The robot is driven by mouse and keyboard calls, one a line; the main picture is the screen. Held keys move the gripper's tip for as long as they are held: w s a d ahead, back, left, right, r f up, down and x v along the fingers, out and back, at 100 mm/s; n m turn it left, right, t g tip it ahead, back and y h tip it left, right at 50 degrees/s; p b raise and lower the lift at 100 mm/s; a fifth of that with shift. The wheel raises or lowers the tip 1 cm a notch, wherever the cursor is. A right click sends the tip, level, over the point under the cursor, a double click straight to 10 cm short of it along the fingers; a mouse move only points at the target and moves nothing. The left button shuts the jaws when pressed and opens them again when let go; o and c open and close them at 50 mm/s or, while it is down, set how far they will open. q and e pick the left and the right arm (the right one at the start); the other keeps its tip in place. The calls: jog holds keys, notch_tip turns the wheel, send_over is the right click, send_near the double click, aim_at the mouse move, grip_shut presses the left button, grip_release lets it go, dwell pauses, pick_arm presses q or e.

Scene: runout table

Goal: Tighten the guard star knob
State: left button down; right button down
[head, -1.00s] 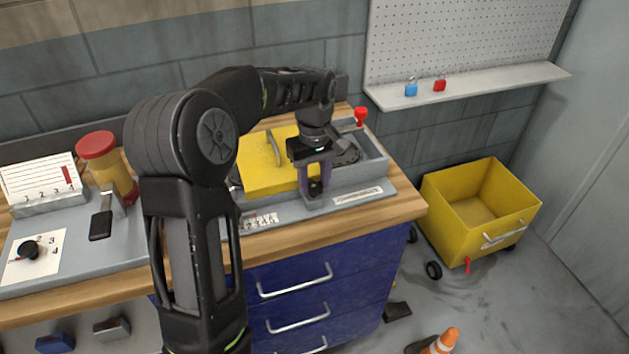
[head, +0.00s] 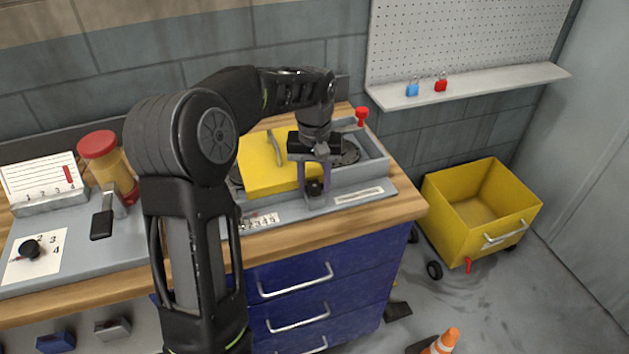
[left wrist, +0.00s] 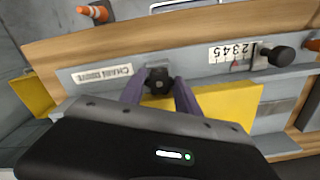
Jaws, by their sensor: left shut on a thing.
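The guard star knob (left wrist: 158,82) is a small black lobed knob at the front edge of the yellow guard (left wrist: 228,104). In the left wrist view it sits between the two purple fingers of my left gripper (left wrist: 160,90), which is shut on it. In the head view the gripper (head: 314,180) points down at the front of the grey machine, and the knob (head: 314,188) shows dark between the fingers. The yellow guard (head: 262,165) lies to the left of the gripper. My right gripper is not in view.
A red knob (head: 361,116) stands at the machine's back right. A black knob (left wrist: 282,56) stands beside the number scale (left wrist: 232,52). A red-capped yellow jar (head: 103,150) and a black-handled lever (head: 102,222) are at the left. A yellow cart (head: 480,210) stands on the floor.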

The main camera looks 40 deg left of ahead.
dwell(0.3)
pick_arm(q)
jog(key=c, duration=0.9)
grip_release()
jog(key=shift+n, duration=0.3)
